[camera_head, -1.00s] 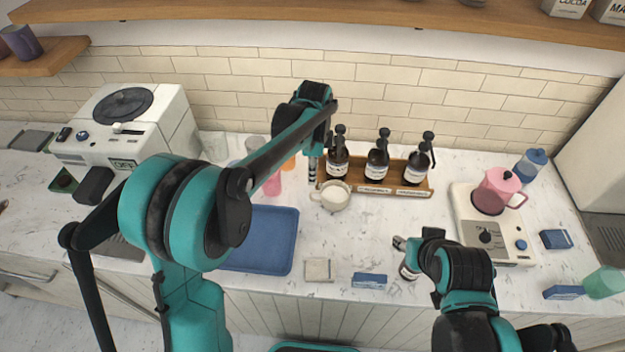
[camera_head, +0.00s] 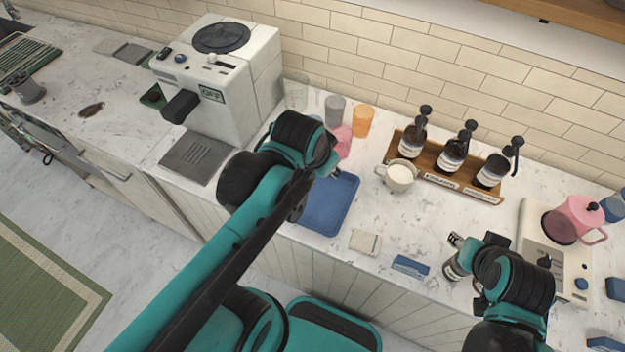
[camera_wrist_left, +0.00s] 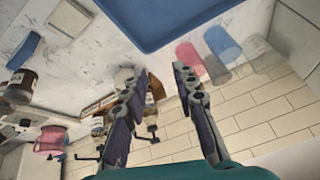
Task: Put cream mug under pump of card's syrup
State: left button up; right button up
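The cream mug (camera_head: 397,177) stands upright on the counter at the front left edge of the wooden syrup rack (camera_head: 432,178), with pale contents. It is in front of the leftmost syrup bottle (camera_head: 413,143); I cannot tell whether it lies directly under that pump's spout. The middle bottle (camera_head: 452,155) and right bottle (camera_head: 490,171) stand beside it. The rack's label cards are too small to read. My left gripper (camera_wrist_left: 153,72) is open and empty, left of the mug; the head view mostly hides its fingers. My right gripper (camera_head: 456,240) is at a small dark jar (camera_head: 453,266); its grip is unclear.
A blue tray (camera_head: 330,205) lies below my left wrist. Pink (camera_head: 343,140), orange (camera_head: 363,120) and grey (camera_head: 335,110) cups stand behind it. A beige pad (camera_head: 365,242) and blue box (camera_head: 410,266) lie along the front. A pink pitcher (camera_head: 573,219) sits at right, the coffee machine (camera_head: 222,85) at left.

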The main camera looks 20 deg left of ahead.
pick_arm(q)
jog(key=s+n, duration=0.1)
jog(key=s+a+f+n+t, duration=0.1)
jog(key=s, duration=0.1)
jog(key=s+f+n, duration=0.1)
jog(key=shift+s+a+f+n+t, duration=0.2)
jog(key=shift+a+n+t, duration=0.1)
jog(key=shift+n, duration=0.1)
notch_tip(320, 180, down, 7)
jog(key=b, duration=0.7)
jog(key=shift+f, duration=0.15)
